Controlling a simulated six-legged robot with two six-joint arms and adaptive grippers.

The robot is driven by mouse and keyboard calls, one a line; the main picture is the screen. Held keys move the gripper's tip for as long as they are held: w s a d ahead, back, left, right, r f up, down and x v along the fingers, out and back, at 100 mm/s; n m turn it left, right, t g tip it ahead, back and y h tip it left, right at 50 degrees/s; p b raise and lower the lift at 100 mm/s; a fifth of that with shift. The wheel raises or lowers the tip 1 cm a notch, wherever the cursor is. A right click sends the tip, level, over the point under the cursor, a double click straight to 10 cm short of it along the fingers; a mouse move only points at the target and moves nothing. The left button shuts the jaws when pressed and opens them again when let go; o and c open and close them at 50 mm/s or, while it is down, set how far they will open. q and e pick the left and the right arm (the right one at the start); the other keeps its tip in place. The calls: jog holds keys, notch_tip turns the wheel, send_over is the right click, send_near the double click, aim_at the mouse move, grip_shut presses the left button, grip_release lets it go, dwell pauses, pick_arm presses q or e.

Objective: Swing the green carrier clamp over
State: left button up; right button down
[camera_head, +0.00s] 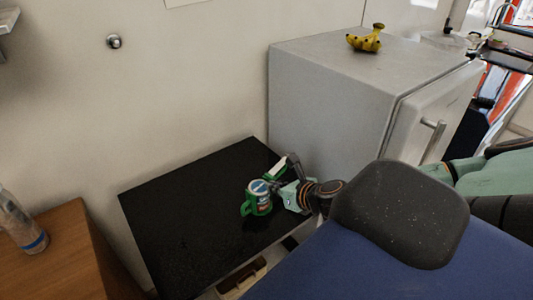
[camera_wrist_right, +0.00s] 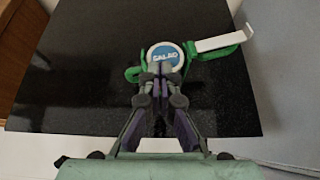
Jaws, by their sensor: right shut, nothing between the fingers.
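A green carrier (camera_head: 246,208) sits on the black table, around a small container (camera_head: 263,201) with a blue and white lid. In the right wrist view the lid (camera_wrist_right: 165,54) reads like "SALAD", and the green carrier (camera_wrist_right: 132,74) shows at its left. A green clamp arm with a white bar (camera_head: 282,167) sticks out on the far right side; the white bar (camera_wrist_right: 211,43) also shows in the wrist view. My right gripper (camera_wrist_right: 160,72) is shut and empty, its fingertips right at the near side of the lid. Whether they touch it I cannot tell. My left gripper is not in view.
The black table (camera_head: 185,210) is otherwise bare. A grey fridge (camera_head: 330,95) with bananas (camera_head: 366,40) on top stands behind and right of it. A wooden cabinet (camera_head: 75,255) with a bottle (camera_head: 22,222) is at the left.

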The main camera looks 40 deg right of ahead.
pick_arm(q)
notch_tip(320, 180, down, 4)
jog(key=b, duration=0.4)
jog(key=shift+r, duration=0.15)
pick_arm(e)
jog(key=s+a+f+n+g+y, duration=0.1)
jog(key=s+a+f+n, duration=0.1)
jog(key=n, duration=0.6)
jog(key=s+a+f+n+g+y, duration=0.1)
jog(key=a+f+n, duration=0.2)
jog(key=n, duration=0.6)
jog(key=shift+s+a+n+g, duration=0.3)
jog(key=shift+s+a+g, duration=0.1)
jog(key=shift+a, duration=0.4)
